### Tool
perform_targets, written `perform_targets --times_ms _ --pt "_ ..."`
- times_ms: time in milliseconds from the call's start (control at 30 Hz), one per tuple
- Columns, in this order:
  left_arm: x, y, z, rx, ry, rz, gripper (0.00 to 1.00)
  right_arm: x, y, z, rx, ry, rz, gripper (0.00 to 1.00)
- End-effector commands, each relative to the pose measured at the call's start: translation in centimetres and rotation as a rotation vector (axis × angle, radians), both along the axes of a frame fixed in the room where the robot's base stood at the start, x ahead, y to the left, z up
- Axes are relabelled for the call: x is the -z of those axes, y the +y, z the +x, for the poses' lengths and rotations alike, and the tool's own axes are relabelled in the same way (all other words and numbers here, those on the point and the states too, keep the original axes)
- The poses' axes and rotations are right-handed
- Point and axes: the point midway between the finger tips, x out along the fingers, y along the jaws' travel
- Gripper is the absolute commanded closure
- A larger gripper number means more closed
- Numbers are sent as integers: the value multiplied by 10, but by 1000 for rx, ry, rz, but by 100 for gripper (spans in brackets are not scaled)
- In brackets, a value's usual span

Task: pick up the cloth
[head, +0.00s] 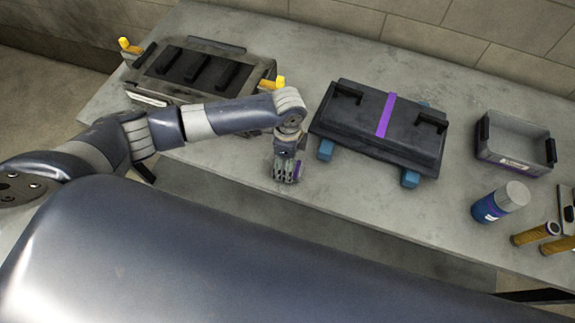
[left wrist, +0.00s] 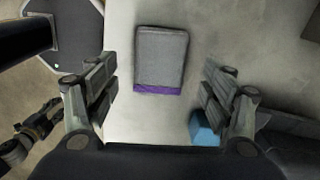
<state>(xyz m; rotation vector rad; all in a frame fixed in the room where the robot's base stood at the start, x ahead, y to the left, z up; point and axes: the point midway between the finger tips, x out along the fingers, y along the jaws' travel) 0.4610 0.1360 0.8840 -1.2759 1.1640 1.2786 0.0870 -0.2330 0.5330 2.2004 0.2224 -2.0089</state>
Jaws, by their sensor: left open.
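The cloth (left wrist: 161,55) is a grey folded rectangle with a purple band along one edge. It lies flat on the pale table in the left wrist view, between and beyond my open fingers and apart from them. In the head view my left gripper (head: 286,174) points down over the table and hides most of the cloth; only a bit of purple shows beside the fingers. The left wrist view shows the gripper's (left wrist: 160,80) two fingers spread wide with nothing between them.
A dark cover with a purple stripe (head: 384,116) rests on blue blocks (head: 326,149) just right of my gripper. A dark block with yellow ends (head: 190,72) stands at the left.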

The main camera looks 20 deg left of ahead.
Motion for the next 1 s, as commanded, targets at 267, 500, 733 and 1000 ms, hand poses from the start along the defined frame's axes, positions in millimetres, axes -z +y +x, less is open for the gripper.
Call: perform_targets --times_ms 267,500,733,1000 --pt "26 -1 -1 0 -1 -1 25 -9 1 0 -1 -1 1 60" --pt "27 -1 -1 1 -1 -1 25 -9 0 1 -1 -1 0 60" --pt "27 -1 -1 1 -1 -1 74 -9 -1 1 -1 -1 -1 60" --pt "27 -1 -1 0 -1 0 74 -9 -3 1 -3 -1 -4 60"
